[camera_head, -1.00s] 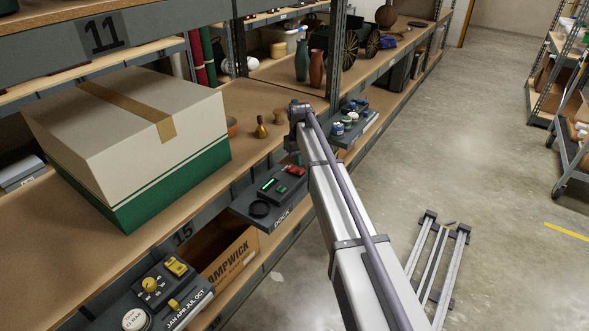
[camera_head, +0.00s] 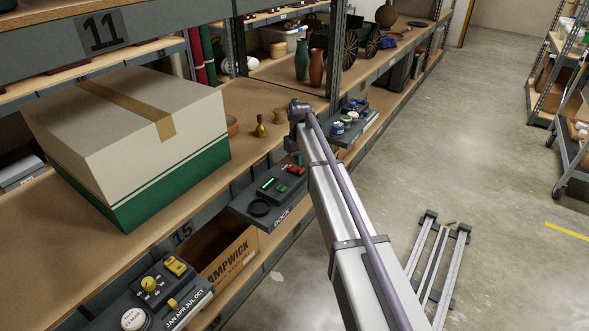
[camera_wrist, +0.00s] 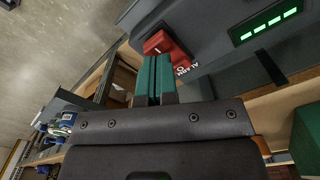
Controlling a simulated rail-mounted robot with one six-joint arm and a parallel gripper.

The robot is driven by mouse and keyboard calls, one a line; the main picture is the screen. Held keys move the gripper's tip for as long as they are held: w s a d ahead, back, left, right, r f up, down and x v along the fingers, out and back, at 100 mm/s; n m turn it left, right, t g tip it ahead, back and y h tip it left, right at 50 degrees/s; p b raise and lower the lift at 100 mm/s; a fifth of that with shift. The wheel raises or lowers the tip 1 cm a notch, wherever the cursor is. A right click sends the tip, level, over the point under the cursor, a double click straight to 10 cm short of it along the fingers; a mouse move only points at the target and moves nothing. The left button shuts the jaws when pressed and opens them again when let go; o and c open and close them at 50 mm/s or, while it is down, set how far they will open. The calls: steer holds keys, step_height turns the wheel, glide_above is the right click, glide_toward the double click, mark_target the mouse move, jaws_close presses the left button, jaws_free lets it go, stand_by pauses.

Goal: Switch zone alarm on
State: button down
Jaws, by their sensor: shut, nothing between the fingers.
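The red alarm switch (camera_wrist: 160,43) sits on a dark grey console (camera_wrist: 205,32) in the wrist view, with white lettering reading "ALARM" beside it. White marks show on and beside the red part; I cannot tell which side is pressed. My gripper (camera_wrist: 155,60) is shut and empty, its green fingertips right at the switch; whether they touch it I cannot tell. In the head view the console (camera_head: 245,205) is on the shelf edge, marked "DOCK", and the red switch (camera_head: 293,170) is partly covered by my arm. My gripper is hidden there.
A green lit display (camera_wrist: 269,22) is on the console beside the switch. A second console (camera_head: 150,300) with yellow controls stands at the lower left. A large white and green box (camera_head: 130,150) fills the left shelf. The aisle floor (camera_head: 480,150) to the right is mostly clear.

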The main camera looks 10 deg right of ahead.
steer(key=shift+f+b, duration=1.05)
steer(key=shift+f, duration=0.05)
stand_by(0.3)
step_height(320, 180, up, 7)
steer(key=p, duration=0.7)
steer(key=shift+r, duration=0.15)
steer(key=s+r+m+p, duration=0.1)
steer(key=s+m, duration=0.2)
steer(key=s, duration=3.5)
step_height(320, 180, up, 14)
steer(key=w+p, duration=0.1)
steer(key=p, duration=1.3)
steer(key=shift+w+r+p, duration=0.2)
steer(key=shift+w+p, duration=0.1)
steer(key=shift+p, duration=0.05)
